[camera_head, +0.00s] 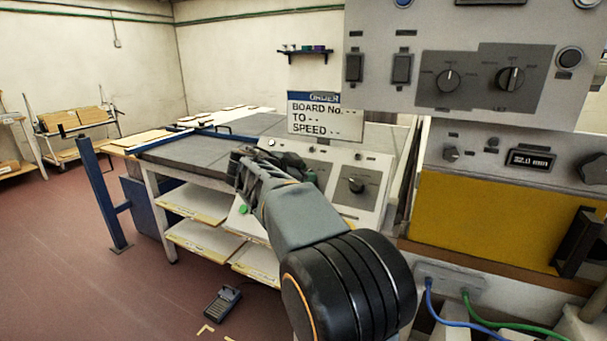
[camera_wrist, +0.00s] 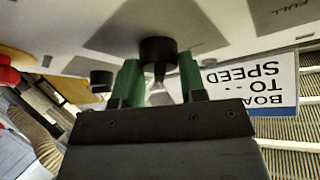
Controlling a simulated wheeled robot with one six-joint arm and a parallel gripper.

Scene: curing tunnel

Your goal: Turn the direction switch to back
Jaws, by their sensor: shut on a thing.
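My gripper (camera_head: 246,168) reaches over the left part of a sloped light-grey control panel (camera_head: 372,209). In the wrist view its two green fingers (camera_wrist: 160,82) stand on either side of a round black knob (camera_wrist: 158,50) on the panel face, shut on it. In the head view my gripper and arm hide this knob. Its label and pointer cannot be read, so which setting it has, and whether it is the direction switch, I cannot tell. Another black knob (camera_head: 357,185) on a dark plate shows to the right of my gripper.
A sign reading BOARD No., TO, SPEED (camera_head: 325,116) stands behind the panel. A larger grey panel (camera_head: 490,65) with switches and knobs hangs at the upper right, above a yellow-fronted unit (camera_head: 500,220). A foot pedal (camera_head: 221,303) lies on the floor. The floor at left is open.

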